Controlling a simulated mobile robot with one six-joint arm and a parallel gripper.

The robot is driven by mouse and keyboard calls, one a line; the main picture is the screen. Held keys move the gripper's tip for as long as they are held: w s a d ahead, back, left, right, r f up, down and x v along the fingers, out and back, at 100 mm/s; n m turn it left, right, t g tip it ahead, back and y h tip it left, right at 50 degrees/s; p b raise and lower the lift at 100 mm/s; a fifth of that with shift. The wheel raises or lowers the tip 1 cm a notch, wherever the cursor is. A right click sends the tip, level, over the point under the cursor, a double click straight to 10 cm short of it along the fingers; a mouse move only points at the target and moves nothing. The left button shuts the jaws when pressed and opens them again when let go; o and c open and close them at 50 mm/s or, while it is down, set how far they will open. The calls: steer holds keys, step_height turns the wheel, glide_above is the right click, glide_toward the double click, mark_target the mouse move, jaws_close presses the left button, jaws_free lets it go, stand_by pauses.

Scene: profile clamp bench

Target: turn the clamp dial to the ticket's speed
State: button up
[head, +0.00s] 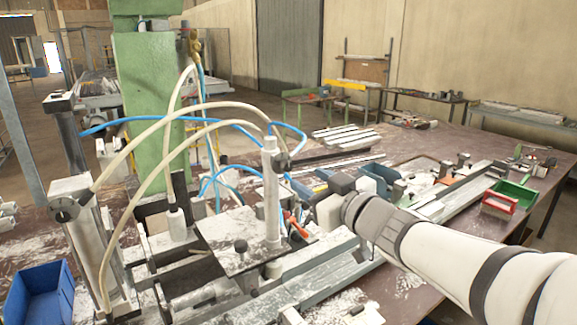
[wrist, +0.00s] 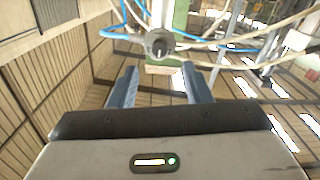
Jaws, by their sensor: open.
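A round grey dial (wrist: 159,45) with a dark centre shows in the wrist view, ahead of my fingertips and roughly midway between them. In the head view a small dark round fitting (head: 283,159) sits near the top of a pale upright post, with hoses around it; I cannot tell if it is the same dial. My gripper (wrist: 160,78) is open, its two blue-grey fingers apart with nothing between them. In the head view its end is right of the post, with the fingertips hard to make out. Dial markings are too small to read. I cannot make out a ticket.
White and blue hoses (head: 203,105) arch over the clamp bench near the post. A green column (head: 150,95) stands behind. A blue bin (head: 38,295) is at front left, a green tray (head: 510,194) at right. Metal profiles (head: 345,136) lie on the table behind.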

mark_target(288, 168)
steer(key=p+x, duration=0.1)
steer(key=x, duration=0.6)
steer(key=shift+w+a, duration=0.15)
steer(key=shift+c, duration=0.4)
steer(key=shift+f, duration=0.1)
jaws_close()
